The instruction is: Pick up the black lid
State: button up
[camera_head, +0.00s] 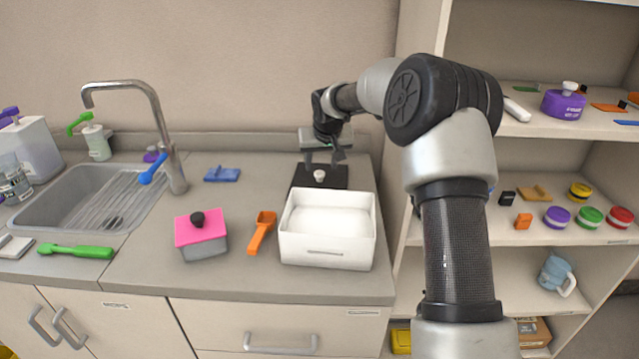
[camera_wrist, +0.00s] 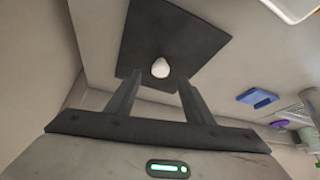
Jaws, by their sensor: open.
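The black lid (camera_head: 303,178) is a flat dark square with a white knob (camera_head: 319,175). It lies on the counter behind the white bin. In the wrist view the lid (camera_wrist: 178,35) shows as a tilted square, with its knob (camera_wrist: 160,68) near the edge closest to my fingers. My gripper (camera_head: 322,162) is above the lid in the head view, pointing down. In the wrist view my gripper (camera_wrist: 158,84) is open and empty, with the knob seen between and just beyond its two fingertips. I cannot tell the exact height gap.
The white bin (camera_head: 327,253) stands in front of the lid. A pink-lidded box (camera_head: 202,235), an orange scoop (camera_head: 262,231) and a blue item (camera_head: 222,174) lie to the left. The sink (camera_head: 85,195) is further left, shelves (camera_head: 580,238) on the right.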

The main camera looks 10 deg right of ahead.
aim_at(320, 172)
jog(key=x, duration=0.4)
jog(key=shift+w+f, duration=0.15)
jog(key=shift+f, duration=0.05)
grip_shut()
